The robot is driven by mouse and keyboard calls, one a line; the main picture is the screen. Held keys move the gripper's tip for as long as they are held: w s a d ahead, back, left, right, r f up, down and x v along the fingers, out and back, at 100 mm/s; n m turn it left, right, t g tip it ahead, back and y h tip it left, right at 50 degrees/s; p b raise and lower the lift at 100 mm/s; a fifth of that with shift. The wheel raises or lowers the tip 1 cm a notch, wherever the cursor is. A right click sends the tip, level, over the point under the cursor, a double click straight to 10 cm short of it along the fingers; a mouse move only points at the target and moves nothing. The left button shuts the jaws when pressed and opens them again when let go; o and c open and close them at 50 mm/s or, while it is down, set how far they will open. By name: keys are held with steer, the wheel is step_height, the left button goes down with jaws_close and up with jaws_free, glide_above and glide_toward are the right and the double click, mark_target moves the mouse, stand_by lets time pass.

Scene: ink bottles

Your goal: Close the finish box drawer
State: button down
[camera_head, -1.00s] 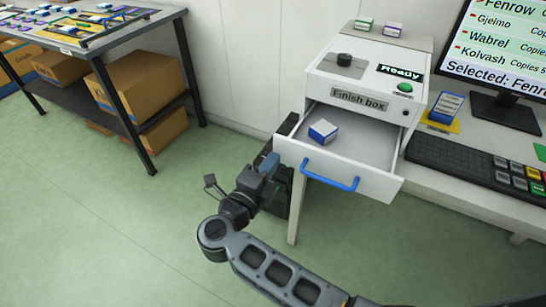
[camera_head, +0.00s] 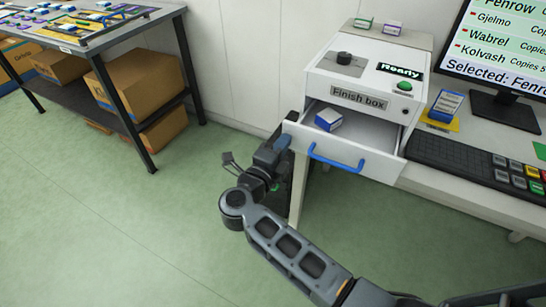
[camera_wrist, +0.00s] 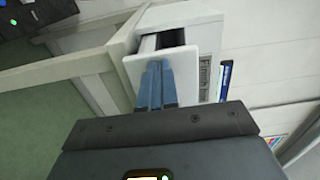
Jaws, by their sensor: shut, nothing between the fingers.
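The finish box (camera_head: 362,95) is a white cabinet on the desk. Its drawer (camera_head: 375,160) is partly open and has a blue handle (camera_head: 337,160) on the front. A small blue and white box (camera_head: 328,120) lies in the drawer. My gripper (camera_head: 283,143) is shut and empty, with its blue fingertips at the left end of the drawer front. In the wrist view the shut fingers (camera_wrist: 157,82) meet the white drawer front (camera_wrist: 143,66), apparently touching it. The exact contact is hard to see. The handle is not visible there.
A monitor (camera_head: 500,60) and a black keyboard (camera_head: 470,165) stand on the desk to the right. A blue box on a yellow pad (camera_head: 443,108) is beside the cabinet. A shelf table (camera_head: 110,70) with cartons stands at the left. The green floor between is clear.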

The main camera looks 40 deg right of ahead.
mark_target(301, 120)
steer(key=x, duration=1.1)
steer(key=shift+d, duration=0.3)
steer(key=shift+d+r, duration=0.1)
steer(key=shift+d, duration=0.05)
